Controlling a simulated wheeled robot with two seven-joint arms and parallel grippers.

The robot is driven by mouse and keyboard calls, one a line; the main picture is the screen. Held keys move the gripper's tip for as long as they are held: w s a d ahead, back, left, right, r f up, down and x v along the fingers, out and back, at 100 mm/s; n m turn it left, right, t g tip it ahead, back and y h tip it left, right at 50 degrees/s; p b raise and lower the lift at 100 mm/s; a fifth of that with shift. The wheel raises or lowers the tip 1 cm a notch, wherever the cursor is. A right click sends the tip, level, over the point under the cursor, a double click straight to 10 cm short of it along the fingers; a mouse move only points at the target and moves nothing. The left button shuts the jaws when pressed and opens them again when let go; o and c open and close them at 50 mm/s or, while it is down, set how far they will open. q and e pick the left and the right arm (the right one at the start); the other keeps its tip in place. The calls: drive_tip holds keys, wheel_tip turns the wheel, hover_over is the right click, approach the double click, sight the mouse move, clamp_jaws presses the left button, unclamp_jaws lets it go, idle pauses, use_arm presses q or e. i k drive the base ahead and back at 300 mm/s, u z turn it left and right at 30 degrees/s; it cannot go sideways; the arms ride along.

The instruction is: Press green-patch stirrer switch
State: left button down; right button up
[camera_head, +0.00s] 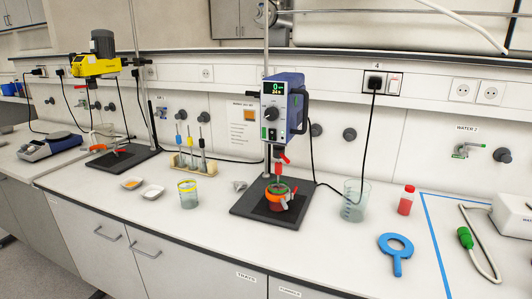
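A blue and white overhead stirrer (283,105) hangs on a stand above a black base plate (246,207). Its front has a lit display (272,88) with green digits, a dark knob (271,113), and a small patch lower down (272,134) that looks green. Which part is the switch is too small to tell. A red-brown vessel (276,203) with green at its top stands under the stirrer, with a red and grey clamp beside it. Neither of my grippers shows in the head view.
A yellow stirrer (95,66) stands at the left. Small dishes (152,192), a yellow-rimmed beaker (188,195), and a rack of pipettes (190,158) are left of the plate. A clear beaker (355,201), red bottle (406,200) and blue ring tool (396,250) are right.

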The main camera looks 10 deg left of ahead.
sight(272, 132)
drive_tip(key=k, duration=0.15)
drive_tip(key=z, duration=1)
drive_tip(key=i, duration=0.6)
drive_tip(key=u, duration=0.65)
